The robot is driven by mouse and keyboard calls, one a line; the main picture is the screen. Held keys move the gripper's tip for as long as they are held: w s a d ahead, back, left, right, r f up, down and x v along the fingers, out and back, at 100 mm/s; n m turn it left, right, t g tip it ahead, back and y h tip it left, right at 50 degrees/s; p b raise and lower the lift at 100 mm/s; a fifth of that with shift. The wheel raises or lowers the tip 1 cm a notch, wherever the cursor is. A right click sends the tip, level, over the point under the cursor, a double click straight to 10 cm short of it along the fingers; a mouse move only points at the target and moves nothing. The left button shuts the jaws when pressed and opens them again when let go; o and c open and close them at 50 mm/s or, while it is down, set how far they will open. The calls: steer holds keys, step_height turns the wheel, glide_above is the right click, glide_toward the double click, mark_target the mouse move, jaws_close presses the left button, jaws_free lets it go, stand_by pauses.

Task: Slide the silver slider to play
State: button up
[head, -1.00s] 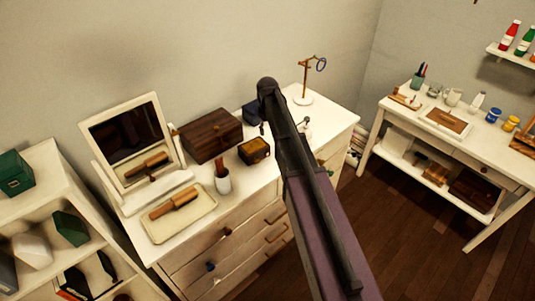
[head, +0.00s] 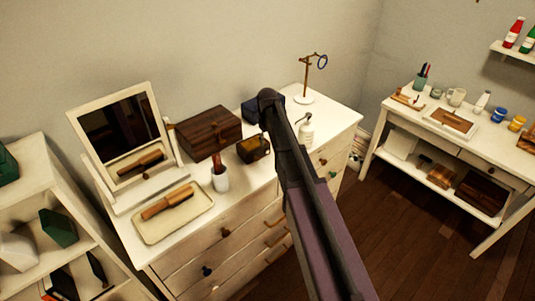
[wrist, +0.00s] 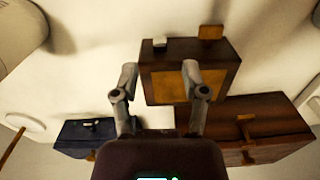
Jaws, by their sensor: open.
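A small brown wooden box with an amber face (head: 253,149) sits on the white dresser (head: 235,195). In the wrist view the same box (wrist: 192,72) fills the upper middle. A small pale silver block (wrist: 160,42), which looks like the slider, lies on one edge of it, beside an orange-brown piece (wrist: 211,32). My gripper (wrist: 160,72) is open, with its two fingers apart and the box beyond them. In the head view my arm hides most of the gripper, near the box. Any play marking is too small to read.

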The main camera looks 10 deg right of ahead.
mark_target(268, 150)
steer(key=shift+f+b, duration=2.35)
steer(key=shift+f, duration=0.25)
jaws_close()
